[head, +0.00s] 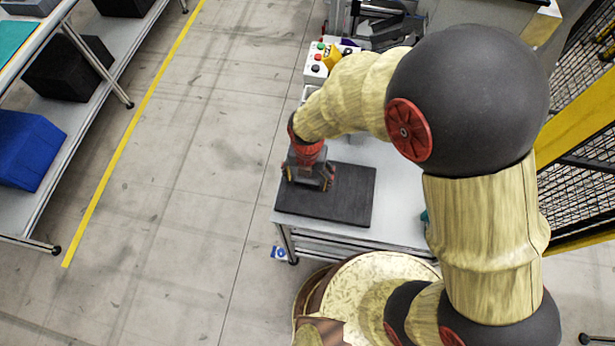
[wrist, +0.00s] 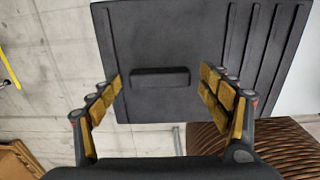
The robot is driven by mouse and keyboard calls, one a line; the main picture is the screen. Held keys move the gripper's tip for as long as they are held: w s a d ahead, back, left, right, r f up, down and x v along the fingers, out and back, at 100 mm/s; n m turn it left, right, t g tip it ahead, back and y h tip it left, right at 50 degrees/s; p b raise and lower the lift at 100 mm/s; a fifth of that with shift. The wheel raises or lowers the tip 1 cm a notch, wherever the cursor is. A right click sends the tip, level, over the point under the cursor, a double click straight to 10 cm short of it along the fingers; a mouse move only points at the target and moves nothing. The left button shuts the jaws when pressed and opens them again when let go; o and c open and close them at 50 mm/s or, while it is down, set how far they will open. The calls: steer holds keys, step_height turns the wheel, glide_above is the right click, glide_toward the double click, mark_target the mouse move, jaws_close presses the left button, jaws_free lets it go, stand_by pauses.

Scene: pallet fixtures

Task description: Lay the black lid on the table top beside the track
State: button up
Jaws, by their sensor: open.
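The black lid (head: 350,196) is a flat dark square at the near left corner of the light table top (head: 399,190). It looks flat; its exact height over the table is hard to tell. In the wrist view the lid (wrist: 190,40) shows a raised bar handle (wrist: 160,77) and ridges on the right. My gripper (head: 308,182) is over the lid's left part. In the wrist view my gripper (wrist: 162,80) is open, with its fingers apart on either side of the handle. I cannot make out the track; my arm covers part of the table.
A control box with coloured buttons (head: 325,62) stands at the table's far end. A small teal thing (head: 425,216) is partly hidden by my arm. A shelf rack with a blue bin (head: 28,150) is on the left, beyond clear floor. Yellow-framed mesh fencing (head: 585,178) is on the right.

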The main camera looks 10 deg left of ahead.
steer(key=w+d+r+m+t+p, duration=0.1)
steer(key=d+r+m, duration=0.25)
steer(key=r, duration=0.55)
steer(key=d+r+m+p, duration=0.15)
steer(key=r+m, duration=0.25)
steer(key=r, duration=0.6)
steer(key=s+d+r+m+t, duration=0.1)
steer(key=s+d+r+m, duration=0.2)
steer(key=d+m, duration=0.3)
steer(key=s+d+r+m+t, duration=0.2)
steer(key=d+r+m, duration=0.4)
steer(key=m, duration=0.6)
steer(key=s+d+r+m+t+b, duration=0.1)
steer(key=s+d+r+m, duration=0.2)
steer(key=m, duration=0.6)
steer(key=d+r, duration=0.2)
steer(key=d, duration=0.1)
steer(key=shift+s+d+r+m+t, duration=0.25)
steer(key=shift+s+m+t, duration=0.05)
steer(key=shift+s+m, duration=0.05)
